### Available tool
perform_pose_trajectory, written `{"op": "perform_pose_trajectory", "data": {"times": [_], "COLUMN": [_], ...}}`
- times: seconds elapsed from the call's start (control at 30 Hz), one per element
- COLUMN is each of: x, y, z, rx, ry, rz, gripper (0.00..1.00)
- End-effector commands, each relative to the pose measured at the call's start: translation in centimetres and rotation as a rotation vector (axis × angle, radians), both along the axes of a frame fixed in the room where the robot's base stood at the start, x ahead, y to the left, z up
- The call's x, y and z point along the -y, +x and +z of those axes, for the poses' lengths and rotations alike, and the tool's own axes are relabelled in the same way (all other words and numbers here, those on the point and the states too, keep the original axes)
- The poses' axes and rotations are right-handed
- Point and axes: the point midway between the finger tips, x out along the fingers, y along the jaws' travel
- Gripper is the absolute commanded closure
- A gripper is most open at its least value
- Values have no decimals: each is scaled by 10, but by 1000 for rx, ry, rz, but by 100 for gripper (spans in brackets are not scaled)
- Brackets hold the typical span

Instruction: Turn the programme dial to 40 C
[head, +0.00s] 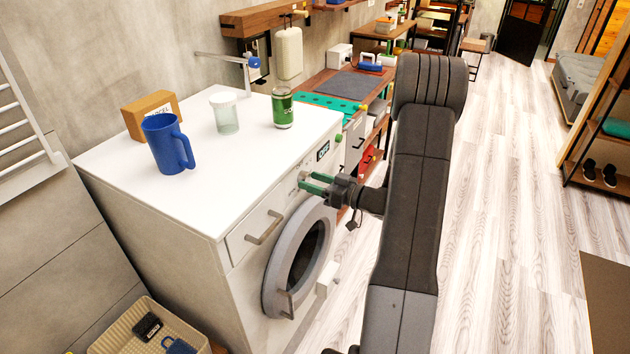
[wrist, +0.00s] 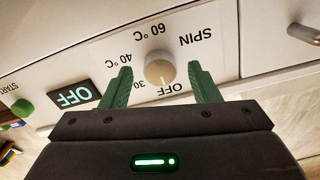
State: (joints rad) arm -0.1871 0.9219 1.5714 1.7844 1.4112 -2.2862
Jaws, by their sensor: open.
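The programme dial (wrist: 160,69) is a round beige-grey knob on the washing machine's white front panel, seen upside down in the wrist view. Labels around it read OFF, 30, 40 °C, 60 °C and SPIN. A pale pointer mark on the knob faces the OFF label. The black display (wrist: 75,95) beside it reads OFF. My gripper (wrist: 159,74) is open, with one green finger on each side of the dial; I see gaps between fingers and knob. In the head view my gripper (head: 309,181) is at the front panel of the washing machine (head: 190,215), largely hiding the dial.
A green start button (wrist: 22,108) lies past the display. The round door (head: 281,270) and drawer handle (head: 264,228) protrude nearby.

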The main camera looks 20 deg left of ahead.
Motion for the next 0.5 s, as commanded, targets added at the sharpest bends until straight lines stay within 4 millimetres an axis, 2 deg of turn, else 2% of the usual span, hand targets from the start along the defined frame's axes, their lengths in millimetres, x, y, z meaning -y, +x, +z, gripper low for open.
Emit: {"op": "perform_pose_trajectory", "data": {"times": [0.13, 0.3, 0.37, 0.5], "x": [0, 0, 0, 0], "y": [0, 0, 0, 0], "z": [0, 0, 0, -1], "rx": [0, 0, 0, -2], "ry": [0, 0, 0, 0], "rz": [0, 0, 0, 0], "gripper": [46, 80, 89, 89]}}
